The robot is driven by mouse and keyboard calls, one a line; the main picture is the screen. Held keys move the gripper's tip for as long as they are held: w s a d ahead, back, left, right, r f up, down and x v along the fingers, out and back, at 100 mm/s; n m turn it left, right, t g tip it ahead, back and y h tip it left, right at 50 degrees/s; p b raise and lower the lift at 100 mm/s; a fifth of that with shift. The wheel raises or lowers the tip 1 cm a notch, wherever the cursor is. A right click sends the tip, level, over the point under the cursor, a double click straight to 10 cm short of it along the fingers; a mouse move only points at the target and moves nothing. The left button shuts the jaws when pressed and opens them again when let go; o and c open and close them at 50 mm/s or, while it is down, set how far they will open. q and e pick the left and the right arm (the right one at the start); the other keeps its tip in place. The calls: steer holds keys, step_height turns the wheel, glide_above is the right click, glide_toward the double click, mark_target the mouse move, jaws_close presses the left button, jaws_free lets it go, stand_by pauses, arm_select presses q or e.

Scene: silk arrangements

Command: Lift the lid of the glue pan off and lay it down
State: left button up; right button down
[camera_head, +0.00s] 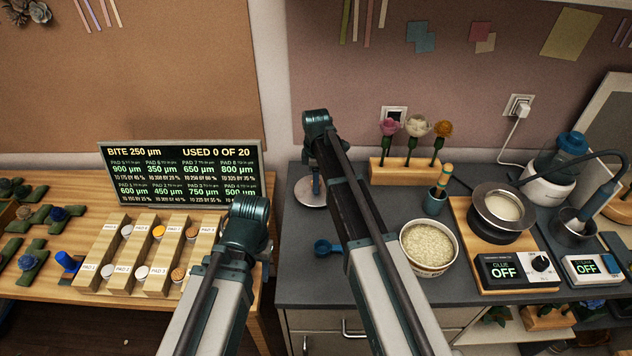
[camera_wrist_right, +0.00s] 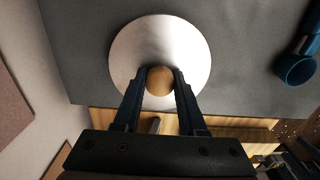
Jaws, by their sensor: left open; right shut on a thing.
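The glue pan (camera_head: 502,210) sits at the right on a wooden board, uncovered, with pale glue inside. Its lid (camera_head: 308,192) is a round pale metal disc at the left end of the grey counter, flat over the surface. I cannot tell whether it touches the counter. My right gripper (camera_head: 316,190) is shut on the lid's round wooden knob (camera_wrist_right: 159,81), with one finger on each side in the right wrist view. My left gripper (camera_head: 267,252) is open near the gap between the wooden table and the counter, mostly hidden by its own arm.
A blue scoop (camera_head: 327,247) lies right of the lid. A bowl of pale grains (camera_head: 429,246), a flower stand (camera_head: 405,171) and a brush pot (camera_head: 435,200) stand on the counter. The wooden table (camera_head: 60,282) at left holds pad blocks and a display (camera_head: 182,172).

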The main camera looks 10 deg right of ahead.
steer(key=shift+f+b, duration=1)
steer(key=shift+f, duration=0.05)
stand_by(0.4)
steer(key=shift+c, duration=1.9)
jaws_free()
steer(key=shift+r, duration=0.2)
step_height(320, 180, up, 14)
steer(key=p, duration=1.3)
steer(key=shift+f+p, duration=0.25)
steer(key=shift+p, duration=0.15)
